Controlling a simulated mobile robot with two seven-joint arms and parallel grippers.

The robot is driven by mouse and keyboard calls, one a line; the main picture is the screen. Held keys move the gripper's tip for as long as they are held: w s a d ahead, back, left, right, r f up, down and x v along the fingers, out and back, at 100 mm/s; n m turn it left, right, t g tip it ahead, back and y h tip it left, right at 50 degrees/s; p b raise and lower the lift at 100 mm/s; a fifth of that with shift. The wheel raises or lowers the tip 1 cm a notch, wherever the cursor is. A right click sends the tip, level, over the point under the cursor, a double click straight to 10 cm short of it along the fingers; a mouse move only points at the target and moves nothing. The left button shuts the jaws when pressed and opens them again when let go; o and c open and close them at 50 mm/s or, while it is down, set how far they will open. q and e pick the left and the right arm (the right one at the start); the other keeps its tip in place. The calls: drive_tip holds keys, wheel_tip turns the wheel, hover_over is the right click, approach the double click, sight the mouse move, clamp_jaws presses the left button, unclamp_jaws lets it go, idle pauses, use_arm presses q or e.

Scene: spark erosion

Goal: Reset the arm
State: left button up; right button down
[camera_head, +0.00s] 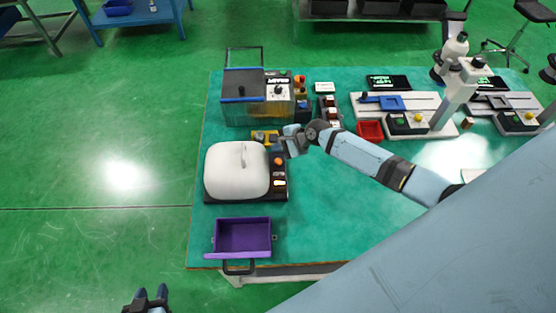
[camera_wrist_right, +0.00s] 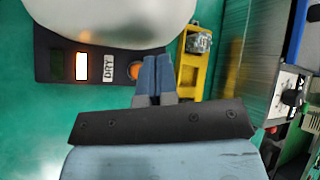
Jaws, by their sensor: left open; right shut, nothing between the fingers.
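My right gripper (camera_head: 281,147) reaches over the table with its fingers shut and empty. In the right wrist view its closed fingertips (camera_wrist_right: 156,62) are beside the round orange button (camera_wrist_right: 135,71) of a dark panel marked DRY (camera_wrist_right: 108,68). I cannot tell whether they touch it. The panel belongs to a unit with a rounded white lid (camera_head: 237,170), which is down. My left gripper (camera_head: 151,292) is at the bottom edge of the head view, open and empty, off the table's left side.
A yellow fixture (camera_wrist_right: 190,75) stands close to the right fingertips. A machine with a blue bar (camera_head: 240,99) stands behind, a purple bin (camera_head: 243,237) in front. A red tray (camera_head: 370,131) and instruments lie to the right. The table's (camera_head: 330,220) front middle is clear.

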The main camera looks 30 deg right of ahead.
sight(264, 178)
idle(0.3)
